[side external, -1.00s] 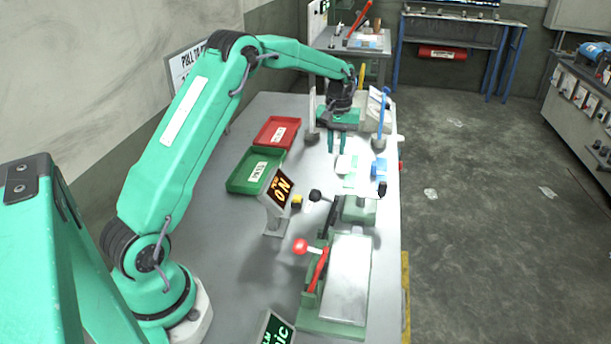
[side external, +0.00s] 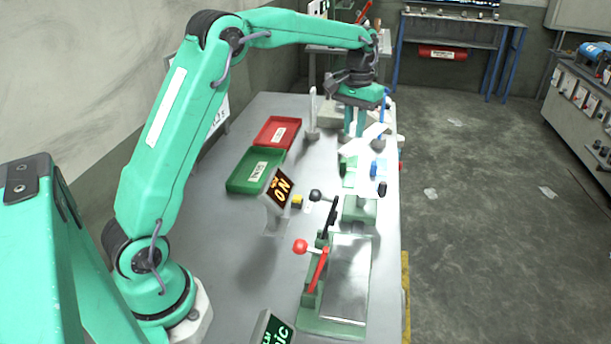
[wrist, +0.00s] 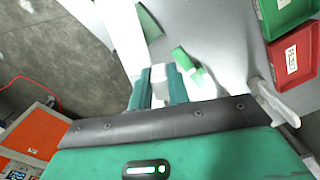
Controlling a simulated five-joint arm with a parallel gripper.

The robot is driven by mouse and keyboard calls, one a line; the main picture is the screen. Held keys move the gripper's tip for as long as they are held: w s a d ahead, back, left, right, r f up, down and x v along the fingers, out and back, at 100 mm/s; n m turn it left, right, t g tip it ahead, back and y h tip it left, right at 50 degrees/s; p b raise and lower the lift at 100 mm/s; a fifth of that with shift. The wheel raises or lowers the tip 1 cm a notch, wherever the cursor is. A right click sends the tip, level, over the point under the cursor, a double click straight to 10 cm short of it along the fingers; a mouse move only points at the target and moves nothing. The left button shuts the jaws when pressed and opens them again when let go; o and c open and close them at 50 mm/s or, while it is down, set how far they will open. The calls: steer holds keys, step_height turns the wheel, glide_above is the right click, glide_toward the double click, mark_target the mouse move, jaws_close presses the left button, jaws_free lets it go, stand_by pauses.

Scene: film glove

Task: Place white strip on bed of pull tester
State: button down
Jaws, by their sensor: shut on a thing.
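In the side external view my gripper (side external: 354,134) is above the far part of the grey bench, shut on a white strip (side external: 374,132). The strip sticks out to the right and is tilted, clear of the bench. In the wrist view the strip (wrist: 122,38) runs up from between the fingers (wrist: 158,88); its held end is partly hidden. Nearer on the bench is a green machine with a flat metal bed (side external: 348,280) and a red-knobbed lever; the bed is bare. I cannot tell whether this machine is the pull tester.
A red tray (side external: 277,132) and a green tray (side external: 255,170) lie left of the gripper. A lit "ON" display (side external: 278,190), a black-knobbed lever (side external: 316,195) and a blue-topped post (side external: 382,108) stand on the bench.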

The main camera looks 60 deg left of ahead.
steer(key=s+d+r+m, duration=0.65)
steer(key=d+r, duration=0.35)
steer(key=r, duration=0.2)
steer(key=n, duration=1.2)
glide_above(340, 275)
step_height(340, 275, down, 18)
steer(key=shift+w+d+f, duration=0.1)
steer(key=shift+f, duration=3.15)
steer(key=shift+f, duration=0.1)
steer(key=shift+f, duration=1.8)
steer(key=shift+f, duration=0.6)
steer(key=c, duration=1.3)
jaws_free()
steer(key=shift+f, duration=0.1)
steer(key=shift+c, duration=0.2)
